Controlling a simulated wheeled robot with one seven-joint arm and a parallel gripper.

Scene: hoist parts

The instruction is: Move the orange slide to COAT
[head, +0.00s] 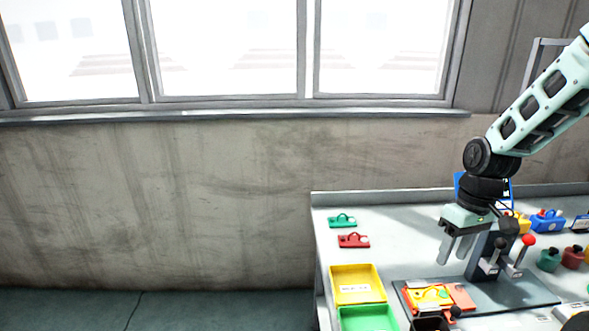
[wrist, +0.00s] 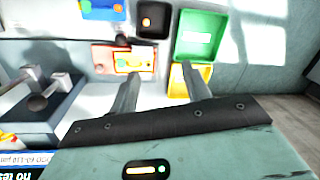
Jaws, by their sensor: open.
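An orange panel (head: 462,296) with a yellow part lies on the dark board at the front of the bench; it also shows in the wrist view (wrist: 140,62), ahead of my fingers. I take it to hold the orange slide, but the slide's exact position is too small to tell. No COAT marking is readable in either view. My gripper (head: 453,255) is open and empty, pointing down above and behind the panel. In the wrist view its two fingers (wrist: 157,80) stand apart with nothing between them.
Yellow (head: 372,272) and green (head: 345,320) trays stand left of the board. A grey block with levers, one red-knobbed (head: 527,240), stands close right of my gripper. Green (head: 342,220) and red (head: 353,240) parts lie at back left. Several coloured parts crowd the right.

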